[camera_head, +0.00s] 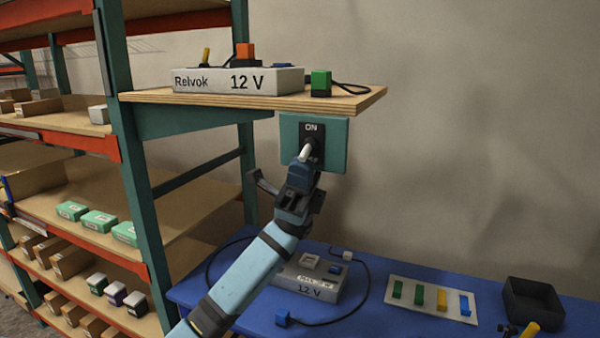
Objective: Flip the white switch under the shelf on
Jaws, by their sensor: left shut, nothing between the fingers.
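The white switch (305,153) is a short lever on a dark plate marked "ON" above it. The plate sits on a teal panel (338,135) under the wooden shelf (365,98). The lever's visible part slants down and to the left. My left gripper (304,174) reaches up from below, shut and empty, with its tips just under the lever. I cannot tell whether they touch it. The gripper hides the lower part of the switch plate. My right gripper is not in view.
On the shelf stand a grey "12 V" box (238,80) and a green block (320,84). Below, the blue table (400,320) carries another 12 V box (318,284), cables, a card with coloured pieces (432,299) and a black tray (533,301). A rack post (135,190) stands at left.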

